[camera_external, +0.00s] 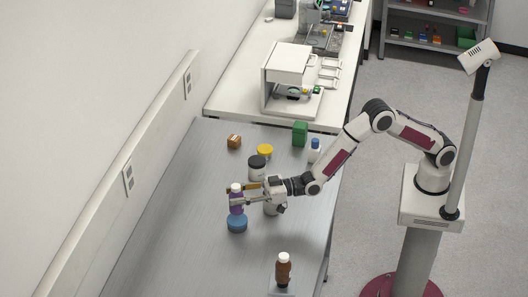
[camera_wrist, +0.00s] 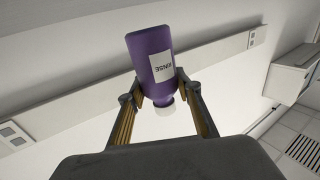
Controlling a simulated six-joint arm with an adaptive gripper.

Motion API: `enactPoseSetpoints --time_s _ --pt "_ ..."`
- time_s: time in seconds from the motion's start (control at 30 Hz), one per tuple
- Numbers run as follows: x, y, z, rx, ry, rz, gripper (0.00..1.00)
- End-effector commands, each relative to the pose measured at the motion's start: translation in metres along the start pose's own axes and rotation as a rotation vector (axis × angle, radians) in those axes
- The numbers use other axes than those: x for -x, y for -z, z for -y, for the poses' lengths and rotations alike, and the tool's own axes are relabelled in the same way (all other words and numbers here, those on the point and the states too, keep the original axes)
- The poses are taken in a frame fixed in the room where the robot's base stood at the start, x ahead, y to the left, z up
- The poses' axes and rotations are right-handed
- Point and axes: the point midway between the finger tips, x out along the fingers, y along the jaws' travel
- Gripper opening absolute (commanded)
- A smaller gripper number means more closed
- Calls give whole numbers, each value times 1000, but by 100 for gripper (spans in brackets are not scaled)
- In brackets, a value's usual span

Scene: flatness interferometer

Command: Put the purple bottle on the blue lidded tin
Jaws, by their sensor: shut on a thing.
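The purple bottle (camera_wrist: 153,52), with a white cap and a white label, is held between the two fingers of my gripper (camera_wrist: 158,84) in the wrist view. In the external view the purple bottle (camera_external: 236,207) is upright, and my gripper (camera_external: 238,197) is shut on it from the right. The blue lidded tin (camera_external: 237,224) stands on the grey table directly below the bottle in the picture. The bottle's lower end meets the tin's lid in this view; I cannot tell whether they touch. The wrist view does not show the tin.
A grey-lidded jar (camera_external: 257,170) and a yellow-lidded jar (camera_external: 265,152) stand behind my gripper. A brown bottle (camera_external: 283,270) stands on a small plate at the front right. A blue-capped white bottle (camera_external: 314,150) and a green box (camera_external: 300,133) are farther back. The table's left side is clear.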

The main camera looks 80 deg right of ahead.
Motion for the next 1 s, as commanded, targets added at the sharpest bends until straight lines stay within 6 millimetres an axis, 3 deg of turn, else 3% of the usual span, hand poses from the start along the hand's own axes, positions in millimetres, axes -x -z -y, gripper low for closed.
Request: enactPoseSetpoints --time_s 0.47,0.97,1.0 --pt "0 -35 0 -1 0 0 5" --pt "0 -40 0 0 0 -1 5" --pt "0 -40 0 0 0 0 42"
